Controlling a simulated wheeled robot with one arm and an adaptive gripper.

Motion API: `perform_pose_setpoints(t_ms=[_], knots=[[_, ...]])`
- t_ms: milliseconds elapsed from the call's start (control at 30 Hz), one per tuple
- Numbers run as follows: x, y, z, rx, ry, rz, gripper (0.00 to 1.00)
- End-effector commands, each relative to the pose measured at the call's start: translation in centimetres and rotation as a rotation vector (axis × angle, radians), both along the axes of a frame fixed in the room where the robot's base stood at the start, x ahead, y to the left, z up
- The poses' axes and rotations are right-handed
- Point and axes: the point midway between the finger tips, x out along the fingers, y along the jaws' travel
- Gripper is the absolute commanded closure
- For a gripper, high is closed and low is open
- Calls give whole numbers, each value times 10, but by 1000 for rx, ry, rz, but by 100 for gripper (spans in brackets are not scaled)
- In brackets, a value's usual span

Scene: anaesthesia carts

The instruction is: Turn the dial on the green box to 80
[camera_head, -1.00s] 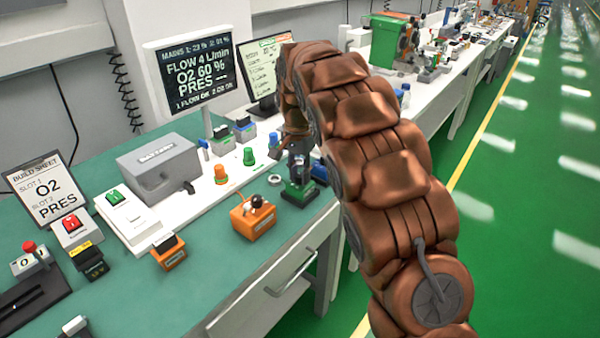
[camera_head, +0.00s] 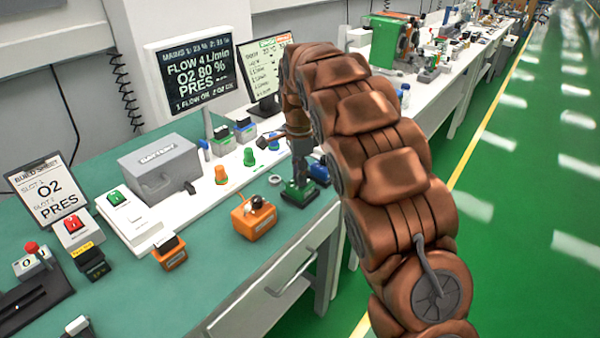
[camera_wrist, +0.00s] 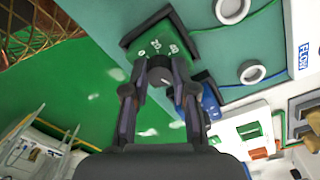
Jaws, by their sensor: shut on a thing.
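The green box (camera_head: 300,194) sits on the teal bench near its front edge, under my gripper (camera_head: 299,166) in the head view. In the wrist view the green box (camera_wrist: 158,42) has a dark rim and white number marks, too small to read surely. My gripper (camera_wrist: 163,80) is shut on the dial (camera_wrist: 165,74), one finger on each side. The dial is partly hidden by the fingers, and its exact pointer position cannot be told.
An orange box with a dark knob (camera_head: 254,217) stands left of the green box. A blue part (camera_head: 318,170) is close on its right. A white rail with orange and green knobs (camera_head: 222,174) runs behind. Green floor is clear at right.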

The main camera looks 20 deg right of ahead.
Motion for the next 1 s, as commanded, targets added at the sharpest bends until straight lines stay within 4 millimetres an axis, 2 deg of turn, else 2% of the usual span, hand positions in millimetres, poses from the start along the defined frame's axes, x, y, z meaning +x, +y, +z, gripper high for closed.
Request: perform_pose_setpoints(t_ms=[533, 567, 600, 800, 1000], knots=[[-1, -1, -1, -2, 3, -24, 100], [-1, -1, -1, -1, 3, -24, 70], [-1, -1, -1, -1, 3, -24, 66], [0, 0, 0, -1, 1, -23, 48], [0, 0, 0, -1, 1, -23, 48]])
